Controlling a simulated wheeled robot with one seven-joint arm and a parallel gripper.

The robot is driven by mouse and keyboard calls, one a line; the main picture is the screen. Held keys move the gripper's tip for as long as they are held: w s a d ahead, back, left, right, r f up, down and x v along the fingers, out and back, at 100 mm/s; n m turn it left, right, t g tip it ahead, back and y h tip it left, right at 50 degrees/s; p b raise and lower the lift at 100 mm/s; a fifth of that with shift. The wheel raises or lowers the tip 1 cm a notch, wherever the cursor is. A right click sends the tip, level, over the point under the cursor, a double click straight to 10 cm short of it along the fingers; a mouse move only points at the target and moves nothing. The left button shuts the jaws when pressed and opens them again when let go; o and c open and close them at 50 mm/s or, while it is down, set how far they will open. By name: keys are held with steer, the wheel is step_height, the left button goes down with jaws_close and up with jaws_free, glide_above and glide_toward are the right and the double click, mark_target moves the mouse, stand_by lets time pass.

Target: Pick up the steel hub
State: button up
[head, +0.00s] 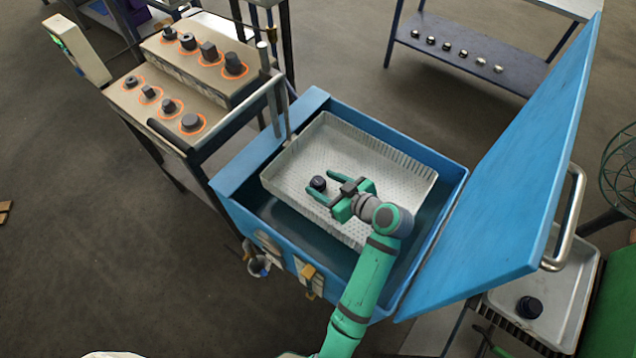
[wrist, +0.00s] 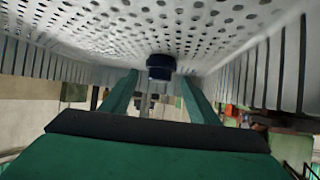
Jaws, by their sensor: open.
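A small dark, round steel hub (head: 318,184) sits on the perforated floor of a pale metal basket (head: 405,172) inside the blue box. My green gripper (head: 319,181) reaches low into the basket with its jaws open. In the head view its two fingers lie on either side of the hub, near the tips. In the wrist view, the hub (wrist: 160,66) shows between and just beyond the fingertips (wrist: 160,77), with gaps on both sides. I see no grip on it.
The blue box (head: 240,204) surrounds the basket, and its raised blue lid (head: 505,170) stands to the right. A stepped stand (head: 160,75) with several dark parts in orange rings is at the left. Another dark round part (head: 529,307) lies on a tray at lower right.

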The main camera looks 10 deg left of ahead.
mark_target(320, 182)
steer(key=shift+x, duration=1.6)
steer(key=c, duration=1.3)
steer(key=shift+w+r, duration=0.1)
steer(key=shift+r, duration=4.95)
steer(key=shift+c, duration=0.2)
